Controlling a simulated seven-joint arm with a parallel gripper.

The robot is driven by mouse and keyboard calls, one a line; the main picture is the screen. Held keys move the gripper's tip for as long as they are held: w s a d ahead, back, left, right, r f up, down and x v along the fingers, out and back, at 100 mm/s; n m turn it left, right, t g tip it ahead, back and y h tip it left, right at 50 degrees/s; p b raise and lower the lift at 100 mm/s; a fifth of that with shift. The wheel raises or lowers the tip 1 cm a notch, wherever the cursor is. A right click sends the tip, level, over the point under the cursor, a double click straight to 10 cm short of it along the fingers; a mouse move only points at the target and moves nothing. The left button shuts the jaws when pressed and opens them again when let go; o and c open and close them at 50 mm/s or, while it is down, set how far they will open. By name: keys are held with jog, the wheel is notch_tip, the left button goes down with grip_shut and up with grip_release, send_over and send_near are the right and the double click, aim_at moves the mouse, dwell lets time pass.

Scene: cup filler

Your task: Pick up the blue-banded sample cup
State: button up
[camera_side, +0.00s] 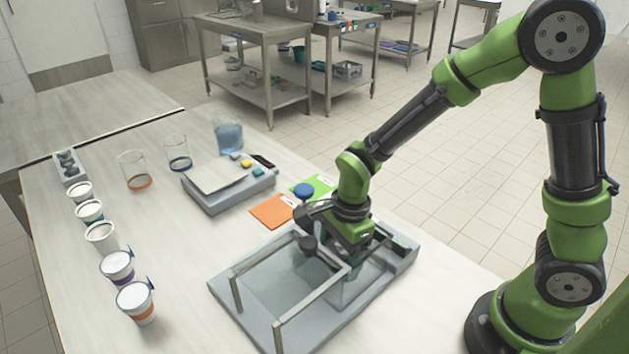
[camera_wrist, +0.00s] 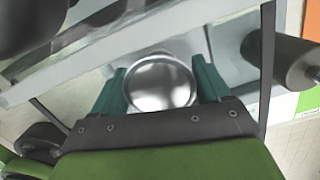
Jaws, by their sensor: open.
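My gripper (camera_side: 347,255) is low over the grey filler station, among its clear panels. In the wrist view its two teal fingers (camera_wrist: 160,78) are apart, one on each side of a round, shiny grey-white thing (camera_wrist: 162,86). This may be a cup seen from above; its side and any band are hidden, and I cannot tell whether the fingers touch it. In the side view, a white cup with a blue-green band (camera_side: 89,211) stands in the row at left, far from my gripper. A clear beaker with a blue band (camera_side: 179,156) stands behind.
The station's metal frame and panels (camera_side: 235,293) stand close around my gripper. Other white cups, including a purple-banded one (camera_side: 117,267) and an orange-banded one (camera_side: 136,302), line the left. A grey scale (camera_side: 228,196) and an orange card (camera_side: 271,212) lie behind. The table's middle is clear.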

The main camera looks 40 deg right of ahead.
jog(key=shift+f, duration=0.15)
jog(key=c, duration=0.7)
jog(key=shift+c, duration=0.2)
